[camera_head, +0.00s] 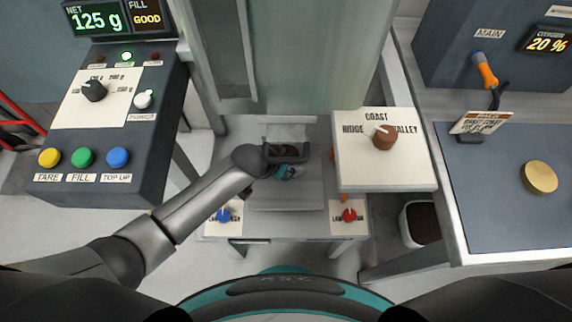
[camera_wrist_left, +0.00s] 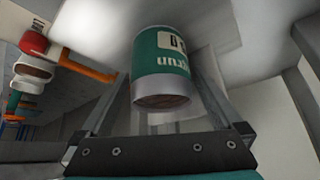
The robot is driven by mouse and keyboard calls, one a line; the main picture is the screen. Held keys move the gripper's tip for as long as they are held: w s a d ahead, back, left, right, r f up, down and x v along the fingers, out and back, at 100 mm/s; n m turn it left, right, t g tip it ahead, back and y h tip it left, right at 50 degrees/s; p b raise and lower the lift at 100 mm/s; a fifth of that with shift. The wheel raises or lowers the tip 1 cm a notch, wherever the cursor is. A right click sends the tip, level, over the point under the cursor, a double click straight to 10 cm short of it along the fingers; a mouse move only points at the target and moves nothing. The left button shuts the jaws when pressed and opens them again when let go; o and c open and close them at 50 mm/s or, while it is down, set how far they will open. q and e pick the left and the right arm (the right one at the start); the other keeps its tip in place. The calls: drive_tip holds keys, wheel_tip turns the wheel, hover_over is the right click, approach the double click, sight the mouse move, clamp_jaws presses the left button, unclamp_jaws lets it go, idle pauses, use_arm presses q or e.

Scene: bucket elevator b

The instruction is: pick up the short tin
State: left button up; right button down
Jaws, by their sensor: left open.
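The tin (camera_wrist_left: 163,65) is a green cylinder with a pale lettered label and a silver band, its writing upside down in the left wrist view. Its visible end is brown. My left gripper (camera_head: 287,154) is open at the middle of the head view, low in front of the tall pale column. In the left wrist view its two fingers stand on either side of the tin; I cannot tell whether they touch it. In the head view the gripper hides most of the tin. My right gripper is not in view.
A blue knob (camera_head: 223,215) and a red knob (camera_head: 349,215) flank the stand. A white panel with a brown knob (camera_head: 384,137) juts out on the right. A console with several buttons (camera_head: 83,157) stands left. A brass disc (camera_head: 540,177) lies on the right bench.

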use_arm(q)
drive_tip(key=shift+f, duration=0.1)
drive_tip(key=c, duration=0.8)
drive_tip(key=shift+w, duration=0.1)
drive_tip(key=shift+c, duration=0.8)
drive_tip(key=shift+r, duration=0.2)
